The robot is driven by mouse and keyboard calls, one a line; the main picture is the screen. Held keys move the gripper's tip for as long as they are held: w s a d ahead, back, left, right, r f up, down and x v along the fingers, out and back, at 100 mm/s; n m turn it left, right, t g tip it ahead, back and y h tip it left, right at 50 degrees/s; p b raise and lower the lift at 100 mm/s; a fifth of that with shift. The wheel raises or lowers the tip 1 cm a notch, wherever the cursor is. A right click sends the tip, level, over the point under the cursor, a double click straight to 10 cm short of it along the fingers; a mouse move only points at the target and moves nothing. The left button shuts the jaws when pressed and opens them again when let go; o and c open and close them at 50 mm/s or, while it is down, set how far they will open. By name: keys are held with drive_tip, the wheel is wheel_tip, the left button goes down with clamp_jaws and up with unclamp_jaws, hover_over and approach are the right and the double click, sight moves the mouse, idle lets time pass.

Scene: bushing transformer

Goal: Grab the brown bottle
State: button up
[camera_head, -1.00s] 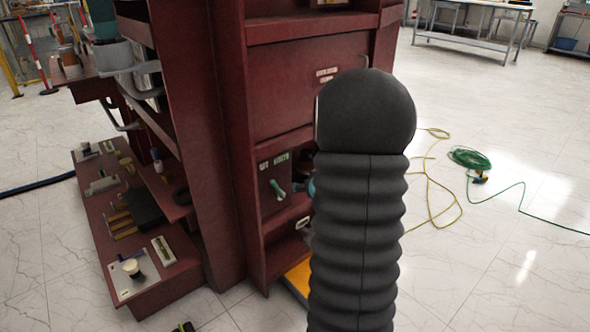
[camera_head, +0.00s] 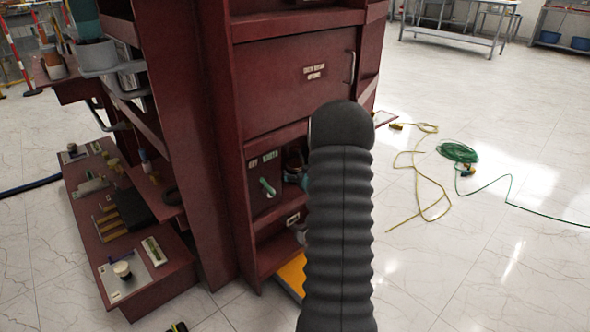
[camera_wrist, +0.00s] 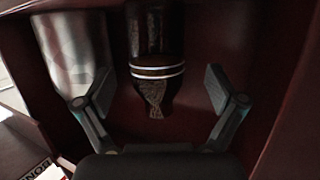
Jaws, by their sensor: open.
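In the wrist view, a dark brown bottle (camera_wrist: 156,88) with light bands and a pale patterned part at its lower end shows at the top middle. My gripper (camera_wrist: 160,88) is open, with one finger on each side of the bottle and a gap on both sides. Whether the bottle is fully between the pads in depth I cannot tell. In the head view my black ribbed arm (camera_head: 341,220) reaches up beside the dark red cabinet (camera_head: 290,90), and the gripper and bottle are hidden there.
A pale metallic cylinder (camera_wrist: 72,50) stands left of the bottle, close to my left finger. Dark red walls enclose the space. The cabinet has a panel with a green handle (camera_head: 267,187). A yellow cable (camera_head: 418,180) and a green cable (camera_head: 458,152) lie on the floor at right.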

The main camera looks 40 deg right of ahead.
sight(298, 170)
drive_tip(key=shift+x, duration=2.7)
drive_tip(key=shift+s+d+f, duration=0.1)
drive_tip(key=shift+d+f, duration=0.05)
drive_tip(key=shift+d, duration=0.05)
drive_tip(key=c, duration=1.4)
